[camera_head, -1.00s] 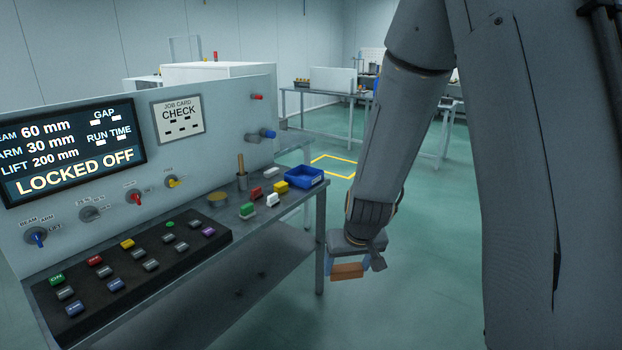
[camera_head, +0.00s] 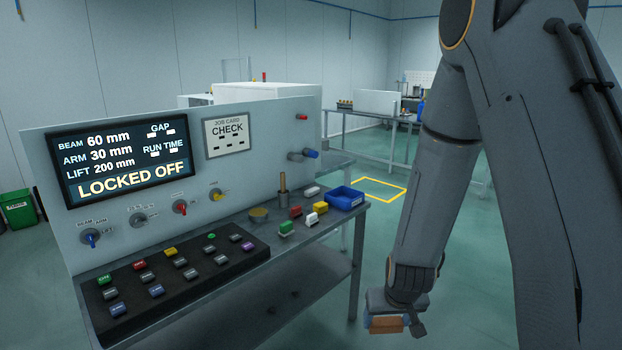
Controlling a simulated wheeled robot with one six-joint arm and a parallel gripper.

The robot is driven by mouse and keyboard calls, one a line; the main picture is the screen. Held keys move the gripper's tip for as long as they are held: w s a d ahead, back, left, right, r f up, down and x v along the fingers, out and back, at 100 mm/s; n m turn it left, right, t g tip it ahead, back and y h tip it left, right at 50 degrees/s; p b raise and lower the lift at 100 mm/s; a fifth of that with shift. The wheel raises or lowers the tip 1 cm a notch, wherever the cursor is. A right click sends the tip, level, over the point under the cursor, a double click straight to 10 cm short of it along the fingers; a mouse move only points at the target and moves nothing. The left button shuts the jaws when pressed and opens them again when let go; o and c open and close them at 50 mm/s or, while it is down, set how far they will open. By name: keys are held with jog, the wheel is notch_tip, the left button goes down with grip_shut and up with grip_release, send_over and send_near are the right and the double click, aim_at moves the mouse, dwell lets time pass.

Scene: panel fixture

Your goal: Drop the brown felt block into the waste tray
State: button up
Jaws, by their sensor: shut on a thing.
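My gripper (camera_head: 388,318) is at the lower right, in front of and to the right of the panel bench. It is shut on the brown felt block (camera_head: 384,326), which hangs below it over the floor. A small blue open tray (camera_head: 346,203) sits at the right end of the bench top. It is the only tray I see, and I cannot read a label on it. The gripper and block are apart from it, nearer to me and lower in the picture.
A black button board (camera_head: 170,270) lies in front of the panel. A green bin (camera_head: 18,208) stands at far left. Open floor lies right of the bench.

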jog(key=f, duration=0.1)
jog(key=s+f, duration=0.1)
jog(key=f, duration=0.1)
jog(key=a+f, duration=0.1)
jog(key=f, duration=0.1)
jog(key=shift+s, duration=0.15)
jog(key=shift+r, duration=0.15)
